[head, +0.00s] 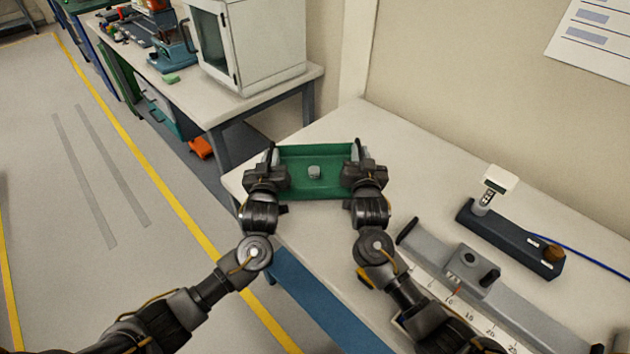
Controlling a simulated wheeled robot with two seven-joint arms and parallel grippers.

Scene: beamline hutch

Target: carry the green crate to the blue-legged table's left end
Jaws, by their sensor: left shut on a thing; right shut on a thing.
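The green crate (316,191) is at the middle of the head view, over the far left end of the white-topped table (410,135), which has blue below its edge. A small grey cylinder (314,172) stands inside the crate. My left gripper (270,162) is shut on the crate's left side wall. My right gripper (357,160) is shut on its right side wall. The crate looks level. I cannot tell whether its underside touches the tabletop.
Another bench (230,107) with a white cabinet (265,40) stands beyond a gap. An orange object (201,147) is under that bench. Floor at left is open.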

